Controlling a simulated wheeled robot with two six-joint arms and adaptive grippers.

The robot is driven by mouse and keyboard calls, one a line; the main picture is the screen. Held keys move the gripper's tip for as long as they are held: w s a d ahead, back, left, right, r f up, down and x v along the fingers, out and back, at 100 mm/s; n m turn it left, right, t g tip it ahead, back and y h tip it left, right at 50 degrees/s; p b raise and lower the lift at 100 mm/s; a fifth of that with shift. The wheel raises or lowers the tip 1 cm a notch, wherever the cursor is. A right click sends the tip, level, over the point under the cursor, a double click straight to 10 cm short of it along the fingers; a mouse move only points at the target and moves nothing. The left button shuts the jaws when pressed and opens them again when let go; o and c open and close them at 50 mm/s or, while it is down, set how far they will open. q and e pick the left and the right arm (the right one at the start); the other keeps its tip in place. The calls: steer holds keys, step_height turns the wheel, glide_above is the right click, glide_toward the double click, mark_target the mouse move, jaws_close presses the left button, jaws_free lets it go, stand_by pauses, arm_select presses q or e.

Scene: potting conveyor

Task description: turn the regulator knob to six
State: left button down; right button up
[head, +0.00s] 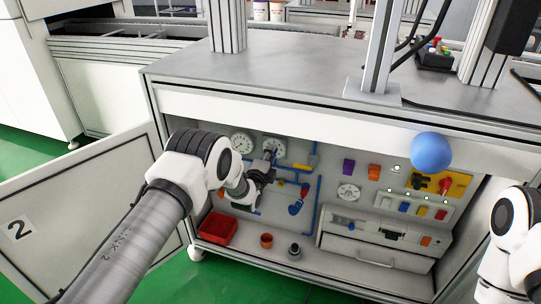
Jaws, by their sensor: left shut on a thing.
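My left arm reaches into the open cabinet under the bench. My left gripper (270,158) is at the back panel, just below and in front of two round white gauges, the left one (242,142) and the right one (273,149). It is shut on a small part there, which I take to be the regulator knob. The gripper hides the knob, so its number and mark cannot be read. A white dial (348,193) with dark marks is on the panel farther right. My right arm shows at the right edge, but its gripper is out of view.
Blue pipes (316,205) and a red-and-blue valve handle (296,207) are right of the gripper. A red bin (217,229), orange cup (266,240) and drawer (375,254) are below. A blue ball (431,151) shows before the bench edge. The cabinet door (75,215) stands open left.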

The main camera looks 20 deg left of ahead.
arm_select(q)
steer(key=shift+f, duration=0.1)
steer(key=c, duration=0.9)
jaws_free()
steer(key=s, duration=1.2)
steer(key=shift+a, duration=0.2)
